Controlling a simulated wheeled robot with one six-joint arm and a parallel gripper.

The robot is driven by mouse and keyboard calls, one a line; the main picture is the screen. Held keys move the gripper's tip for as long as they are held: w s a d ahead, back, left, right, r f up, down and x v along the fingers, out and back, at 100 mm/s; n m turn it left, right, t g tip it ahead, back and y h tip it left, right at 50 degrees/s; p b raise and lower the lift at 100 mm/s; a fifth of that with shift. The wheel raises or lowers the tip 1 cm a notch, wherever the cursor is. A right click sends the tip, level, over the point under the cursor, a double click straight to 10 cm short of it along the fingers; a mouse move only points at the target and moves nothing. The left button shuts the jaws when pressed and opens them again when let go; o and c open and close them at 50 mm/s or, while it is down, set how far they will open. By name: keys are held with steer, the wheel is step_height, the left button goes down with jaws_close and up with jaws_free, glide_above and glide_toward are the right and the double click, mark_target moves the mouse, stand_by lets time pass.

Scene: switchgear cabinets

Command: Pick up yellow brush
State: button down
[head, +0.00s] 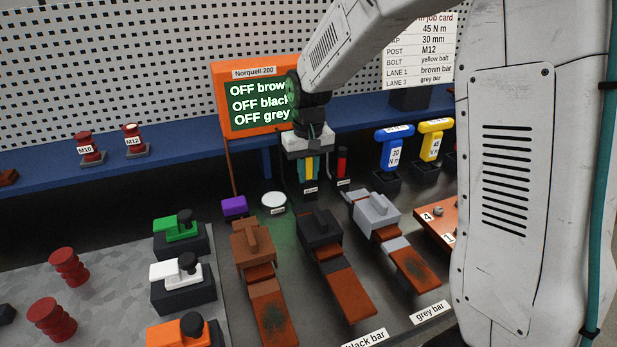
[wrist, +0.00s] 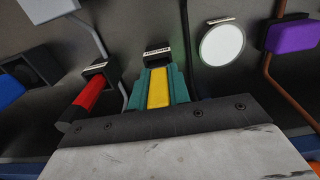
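The yellow brush (wrist: 158,87) shows as a yellow strip between the two teal fingers of my gripper (wrist: 159,92) in the wrist view. The fingers lie against both its sides with no gap that I can see. In the head view my gripper (head: 309,170) points down at the back of the dark bench, with the yellow brush (head: 309,167) between its fingers. A small label stands just beyond the brush. The brush's lower end is hidden, so I cannot tell whether it touches its holder.
A red tool (head: 342,162) stands close to the right of my gripper in the head view. A white round disc (head: 273,200) and a purple block (head: 234,206) are to its left. The screen (head: 256,100) stands behind. Bar assemblies (head: 320,230) lie in front.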

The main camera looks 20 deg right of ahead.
steer(key=shift+r, duration=0.15)
step_height(320, 180, up, 10)
steer(key=shift+f, duration=0.1)
stand_by(0.4)
stand_by(1.6)
